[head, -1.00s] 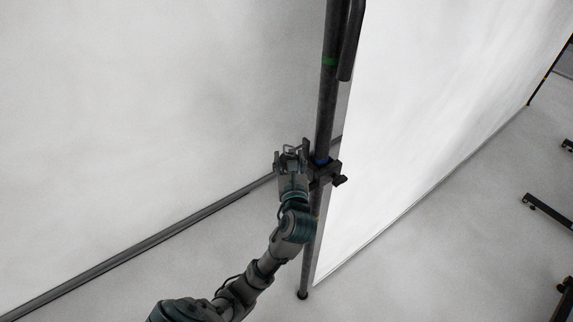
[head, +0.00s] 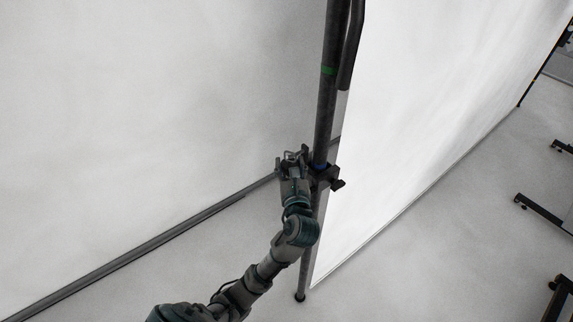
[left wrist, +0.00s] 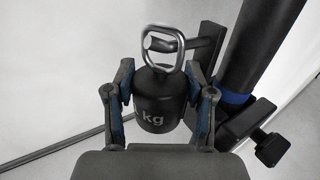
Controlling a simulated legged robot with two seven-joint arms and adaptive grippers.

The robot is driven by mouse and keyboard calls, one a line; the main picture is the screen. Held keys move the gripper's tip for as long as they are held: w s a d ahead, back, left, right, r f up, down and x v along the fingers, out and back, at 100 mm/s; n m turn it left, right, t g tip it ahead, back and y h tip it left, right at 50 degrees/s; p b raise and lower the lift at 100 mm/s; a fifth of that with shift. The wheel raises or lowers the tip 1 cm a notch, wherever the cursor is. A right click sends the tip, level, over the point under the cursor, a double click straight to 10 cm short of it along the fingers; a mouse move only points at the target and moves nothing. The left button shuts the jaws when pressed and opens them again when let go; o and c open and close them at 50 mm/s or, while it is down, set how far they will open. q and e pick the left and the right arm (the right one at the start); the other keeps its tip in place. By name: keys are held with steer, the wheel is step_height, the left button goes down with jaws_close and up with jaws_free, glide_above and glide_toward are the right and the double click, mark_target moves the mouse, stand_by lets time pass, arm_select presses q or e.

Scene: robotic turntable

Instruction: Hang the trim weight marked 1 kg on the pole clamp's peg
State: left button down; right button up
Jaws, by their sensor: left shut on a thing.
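My left gripper (head: 291,160) is beside the pole clamp (head: 325,177). In the left wrist view its two fingers (left wrist: 160,98) are closed on the sides of a black cylindrical weight (left wrist: 158,100), which hangs upright. The letters "kg" show on it; I cannot read the digit. A bright metal ring (left wrist: 181,60) rises from its top. The clamp's dark peg (left wrist: 163,45) shows inside the ring's opening; I cannot tell whether it passes through the ring or lies behind it. The peg joins a dark bracket (left wrist: 206,50) beside the pole. My right gripper is not in view.
The dark pole (head: 327,110) stands close to my left gripper's right, with a green band and a blue band. A clamp knob (left wrist: 272,148) sticks out at right. White panels stand behind. Dark stand feet (head: 540,212) lie on the floor at far right.

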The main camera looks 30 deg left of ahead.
arm_select(q)
steer(key=shift+w+d+f, duration=0.1)
steer(key=shift+d, duration=0.15)
steer(key=shift+c, duration=2.3)
jaws_free()
steer(key=shift+o, duration=0.7)
steer(key=shift+w+d, duration=0.15)
steer(key=shift+w, duration=0.05)
steer(key=shift+w+d, duration=0.2)
steer(key=shift+s+d, duration=0.1)
